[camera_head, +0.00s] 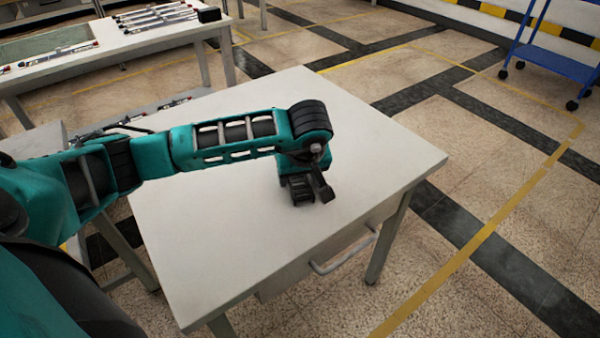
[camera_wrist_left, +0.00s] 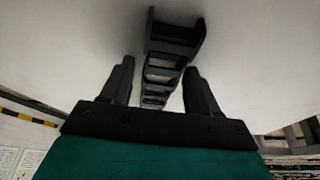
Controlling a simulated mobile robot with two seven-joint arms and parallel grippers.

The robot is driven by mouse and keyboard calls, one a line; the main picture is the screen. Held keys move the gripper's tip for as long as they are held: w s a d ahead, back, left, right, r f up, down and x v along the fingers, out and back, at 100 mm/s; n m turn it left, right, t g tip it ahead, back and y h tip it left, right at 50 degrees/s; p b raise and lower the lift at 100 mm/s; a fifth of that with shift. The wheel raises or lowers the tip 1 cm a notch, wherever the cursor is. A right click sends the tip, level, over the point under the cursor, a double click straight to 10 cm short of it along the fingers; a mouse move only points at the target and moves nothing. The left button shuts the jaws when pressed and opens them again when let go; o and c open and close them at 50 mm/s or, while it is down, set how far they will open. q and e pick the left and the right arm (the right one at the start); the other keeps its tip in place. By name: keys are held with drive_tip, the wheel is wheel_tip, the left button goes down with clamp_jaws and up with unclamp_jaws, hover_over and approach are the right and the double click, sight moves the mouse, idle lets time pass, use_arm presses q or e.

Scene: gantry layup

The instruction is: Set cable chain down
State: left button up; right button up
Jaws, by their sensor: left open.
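The cable chain (camera_wrist_left: 160,72) is a short black ladder-like strip of links. In the left wrist view it runs between my two fingers against the white tabletop, with a gap on each side. In the head view the chain (camera_head: 301,192) shows as a small dark piece on the white table (camera_head: 220,240), partly hidden by my left gripper. My left gripper (camera_head: 311,186) is open and low over the table, its fingers astride the chain; it also shows in the left wrist view (camera_wrist_left: 158,85). My right gripper is not in view.
The tabletop around the gripper is clear. A drawer with a handle (camera_head: 345,252) is under the table's front edge. Another bench (camera_head: 110,50) with several rods stands at the back left. A blue cart (camera_head: 555,65) is at the far right.

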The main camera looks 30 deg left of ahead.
use_arm(q)
drive_tip(key=shift+s+a+r, duration=0.2)
drive_tip(key=shift+s, duration=0.05)
drive_tip(key=p+v, duration=0.2)
drive_tip(key=v, duration=1)
drive_tip(key=shift+w, duration=0.2)
drive_tip(key=shift+f, duration=0.1)
